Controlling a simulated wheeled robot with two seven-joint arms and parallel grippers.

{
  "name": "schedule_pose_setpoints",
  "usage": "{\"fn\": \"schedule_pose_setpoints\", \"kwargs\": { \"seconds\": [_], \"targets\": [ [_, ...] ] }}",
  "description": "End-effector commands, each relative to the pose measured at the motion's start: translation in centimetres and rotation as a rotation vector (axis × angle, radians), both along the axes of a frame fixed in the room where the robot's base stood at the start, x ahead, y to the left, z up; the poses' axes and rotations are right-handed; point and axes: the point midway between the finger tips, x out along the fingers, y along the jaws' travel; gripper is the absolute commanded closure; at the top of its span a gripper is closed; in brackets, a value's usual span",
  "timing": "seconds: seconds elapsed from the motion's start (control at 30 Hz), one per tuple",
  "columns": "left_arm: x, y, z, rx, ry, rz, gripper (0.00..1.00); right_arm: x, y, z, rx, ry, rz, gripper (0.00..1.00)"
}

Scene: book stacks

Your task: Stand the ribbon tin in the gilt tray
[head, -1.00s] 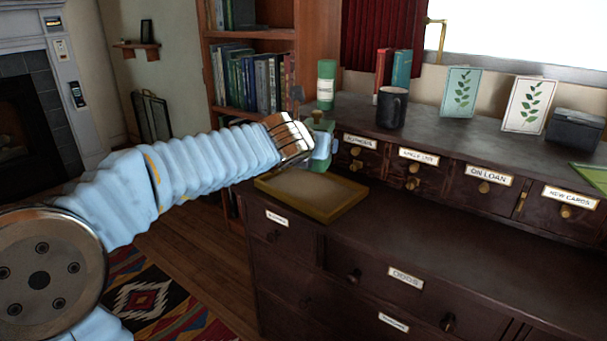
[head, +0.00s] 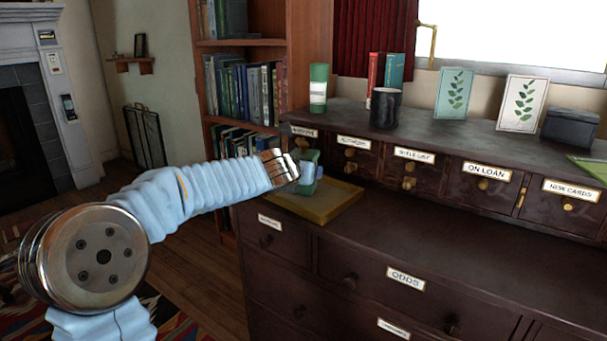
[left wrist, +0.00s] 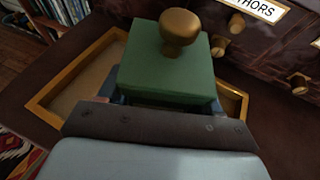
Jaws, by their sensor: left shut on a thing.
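My left gripper (head: 303,176) is shut on a green tin (head: 311,157) with a square top. In the left wrist view the tin (left wrist: 165,80) has a round brass knob on its lid and looks upright. The gilt tray (head: 330,216) lies on the left end of the dark cabinet's lower top. The tin is over the tray, and the tray's rim (left wrist: 50,112) shows on both sides of it in the left wrist view. The tin's base is hidden, so I cannot tell whether it touches the tray floor. My right gripper is not in view.
Small labelled drawers (head: 412,168) with brass knobs rise right behind the tray. On the ledge above stand a green cylinder (head: 318,88), a dark mug (head: 385,108), books, two leaf cards and a dark box (head: 570,128). The lower top (head: 450,220) right of the tray is clear.

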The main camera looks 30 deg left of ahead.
Motion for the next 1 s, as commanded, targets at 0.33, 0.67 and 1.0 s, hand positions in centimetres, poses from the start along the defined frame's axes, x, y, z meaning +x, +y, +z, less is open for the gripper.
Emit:
{"fn": "schedule_pose_setpoints", "kwargs": {
  "seconds": [0.33,0.67,1.0],
  "targets": [
    [0.0,0.0,-0.4,0.0,0.001,0.0,0.12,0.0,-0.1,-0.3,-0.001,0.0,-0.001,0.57],
    [0.0,0.0,0.0,-0.001,0.0,0.0,0.11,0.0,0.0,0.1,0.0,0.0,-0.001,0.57],
    [-5.8,-1.3,2.9,0.002,-0.002,0.001,0.11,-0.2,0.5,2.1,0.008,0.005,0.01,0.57]
  ]
}}
